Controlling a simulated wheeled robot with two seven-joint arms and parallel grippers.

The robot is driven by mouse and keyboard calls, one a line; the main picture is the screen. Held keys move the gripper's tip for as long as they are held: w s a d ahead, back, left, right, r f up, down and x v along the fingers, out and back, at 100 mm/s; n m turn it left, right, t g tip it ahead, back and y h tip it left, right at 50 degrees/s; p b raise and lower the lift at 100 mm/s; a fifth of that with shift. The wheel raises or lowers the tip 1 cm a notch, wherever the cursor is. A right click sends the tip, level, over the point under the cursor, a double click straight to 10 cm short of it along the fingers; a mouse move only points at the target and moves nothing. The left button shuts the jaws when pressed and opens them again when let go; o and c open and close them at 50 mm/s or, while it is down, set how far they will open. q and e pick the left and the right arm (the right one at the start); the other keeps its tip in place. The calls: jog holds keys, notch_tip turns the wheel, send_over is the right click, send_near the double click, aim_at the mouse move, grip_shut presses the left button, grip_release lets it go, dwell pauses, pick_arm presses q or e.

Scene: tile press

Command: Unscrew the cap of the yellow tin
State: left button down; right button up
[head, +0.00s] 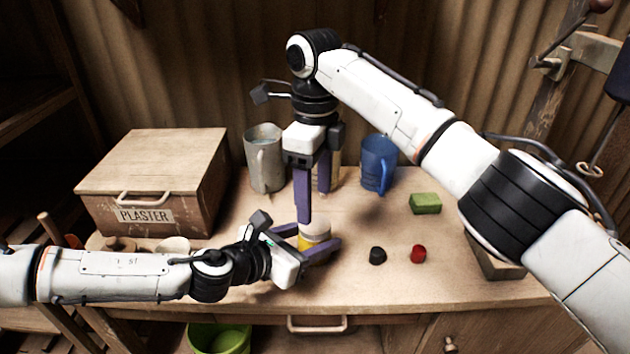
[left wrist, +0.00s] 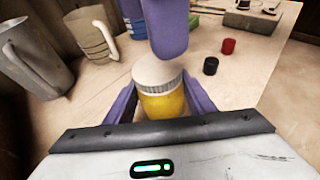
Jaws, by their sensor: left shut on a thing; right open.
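The yellow tin (head: 305,243) stands on the bench with its pale, ridged-edge cap (head: 315,230) on top. In the left wrist view the yellow tin (left wrist: 162,105) sits between purple fingers, its cap (left wrist: 158,76) above them. My left gripper (head: 322,247) is shut on the tin's body, low and from the left. My right gripper (head: 313,200) points down from above with its purple fingers apart. One finger reaches down close to the cap; I cannot tell whether it touches. In the left wrist view a right finger (left wrist: 166,30) hides part of the space over the cap.
A black cap (head: 377,256) and a red cap (head: 418,254) lie right of the tin. A green block (head: 425,203), a blue jug (head: 379,165) and a grey metal jug (head: 264,158) stand behind. A plaster box (head: 150,185) fills the back left. The front right bench is clear.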

aim_at(315, 224)
jog(key=shift+f, duration=2.8)
jog(key=c, duration=1.1)
jog(key=o, duration=1.1)
jog(key=shift+o, duration=0.2)
jog(key=shift+r, duration=3.85)
jog(key=shift+c, duration=0.2)
jog(key=shift+f, duration=3.85)
